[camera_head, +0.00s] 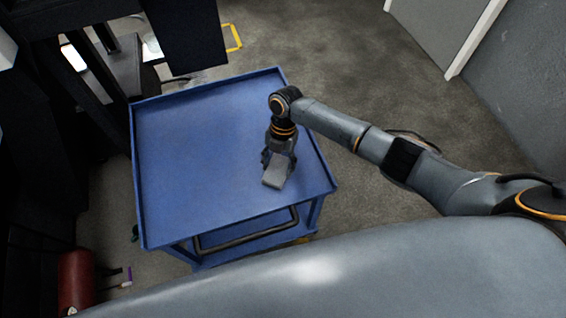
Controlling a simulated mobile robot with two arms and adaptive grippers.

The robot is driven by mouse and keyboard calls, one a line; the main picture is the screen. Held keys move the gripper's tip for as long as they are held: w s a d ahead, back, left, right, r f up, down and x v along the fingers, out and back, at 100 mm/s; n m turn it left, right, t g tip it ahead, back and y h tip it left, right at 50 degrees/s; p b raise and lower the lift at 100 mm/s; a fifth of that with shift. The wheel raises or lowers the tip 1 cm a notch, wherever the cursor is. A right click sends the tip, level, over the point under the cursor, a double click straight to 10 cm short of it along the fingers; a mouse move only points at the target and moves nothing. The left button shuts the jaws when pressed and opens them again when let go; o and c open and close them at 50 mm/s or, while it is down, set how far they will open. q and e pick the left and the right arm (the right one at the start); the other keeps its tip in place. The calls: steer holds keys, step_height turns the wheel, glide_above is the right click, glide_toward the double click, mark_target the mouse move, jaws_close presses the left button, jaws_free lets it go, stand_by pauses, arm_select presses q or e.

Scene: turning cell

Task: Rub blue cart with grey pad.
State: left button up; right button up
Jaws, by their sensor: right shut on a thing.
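The blue cart (190,150) stands in the middle left of the head view, with a flat, rimmed top and a dark handle bar at its near side. My right gripper (275,163) points down over the right part of the cart's top. It is shut on the grey pad (276,176). The pad is at the top surface or just above it; I cannot tell whether it touches. The fingertips are partly hidden by the gripper body and the pad. My left gripper is not in view.
Dark machinery (190,35) stands close behind and left of the cart. A red cylinder (76,278) is on the floor at the lower left. The cart's top is otherwise bare. Open floor (370,60) lies behind and right, up to a grey wall (525,80).

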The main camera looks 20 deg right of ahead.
mark_target(274, 155)
steer(key=shift+w+f+b, duration=0.2)
steer(key=shift+w+b, duration=0.7)
steer(key=shift+w, duration=0.1)
steer(key=shift+w+r, duration=0.1)
steer(key=shift+w, duration=0.05)
steer(key=shift+d+r, duration=0.1)
steer(key=shift+d, duration=3.35)
steer(key=shift+w+d, duration=0.15)
steer(key=shift+d, duration=1.3)
steer(key=shift+w+d+b, duration=0.15)
steer(key=shift+w+b, duration=0.2)
steer(key=shift+w, duration=0.05)
steer(key=shift+w+b, duration=0.8)
steer(key=shift+w, duration=0.1)
steer(key=shift+a+r, duration=0.2)
steer(key=shift+s+a+p, duration=0.2)
steer(key=shift+a+p, duration=0.2)
steer(key=shift+a, duration=0.6)
steer(key=shift+s+a+f+b, duration=0.1)
steer(key=shift+a+f+b, duration=0.05)
steer(key=shift+a, duration=1.8)
steer(key=shift+s+a+f+b, duration=0.1)
steer(key=shift+a+f+b, duration=0.05)
steer(key=shift+a, duration=1.8)
